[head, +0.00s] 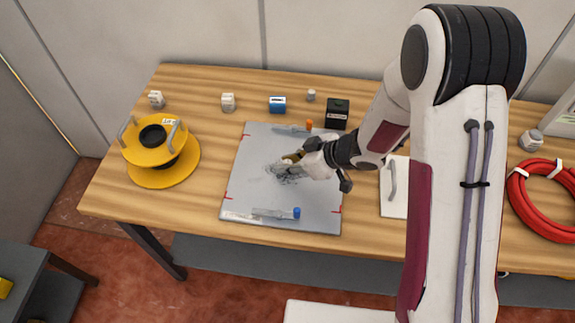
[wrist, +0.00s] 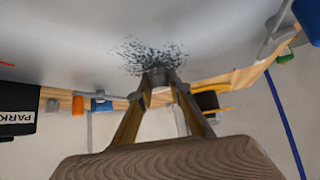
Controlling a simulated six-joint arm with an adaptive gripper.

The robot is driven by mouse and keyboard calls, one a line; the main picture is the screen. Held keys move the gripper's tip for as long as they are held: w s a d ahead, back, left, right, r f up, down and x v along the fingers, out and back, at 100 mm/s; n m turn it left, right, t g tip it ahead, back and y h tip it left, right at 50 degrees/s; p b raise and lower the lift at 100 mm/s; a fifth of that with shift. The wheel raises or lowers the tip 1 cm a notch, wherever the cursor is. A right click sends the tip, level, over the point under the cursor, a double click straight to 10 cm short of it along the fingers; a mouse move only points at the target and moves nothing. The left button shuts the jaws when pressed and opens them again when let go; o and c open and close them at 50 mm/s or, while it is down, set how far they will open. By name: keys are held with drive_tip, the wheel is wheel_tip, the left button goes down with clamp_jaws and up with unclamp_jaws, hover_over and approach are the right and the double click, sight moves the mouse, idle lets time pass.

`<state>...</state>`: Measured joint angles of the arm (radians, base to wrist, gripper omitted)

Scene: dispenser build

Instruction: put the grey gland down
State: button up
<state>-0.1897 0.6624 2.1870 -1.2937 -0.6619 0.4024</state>
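My gripper (head: 293,158) is over the middle of the grey plate (head: 252,165) on the wooden table. In the wrist view its two fingers (wrist: 160,84) close in on a small dark grey piece, which looks like the grey gland (wrist: 158,75). The gland is at the fingertips, close to a patch of dark speckles (wrist: 150,52) on the plate. I cannot tell whether it touches the plate. In the head view the gland cannot be made out at the fingertips. The speckled patch (head: 286,174) shows just below the gripper there.
A blue-capped tool (head: 285,213) lies near the plate's front edge and an orange-ended one (head: 296,129) at its back. A black box (head: 338,113), blue box (head: 278,105) and white boxes stand behind. A yellow reel (head: 160,150) is left; a red coil (head: 545,200) is right.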

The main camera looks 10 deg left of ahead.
drive_tip(key=shift+r, duration=0.1)
drive_tip(key=shift+c, duration=0.3)
drive_tip(key=shift+r, duration=4.9)
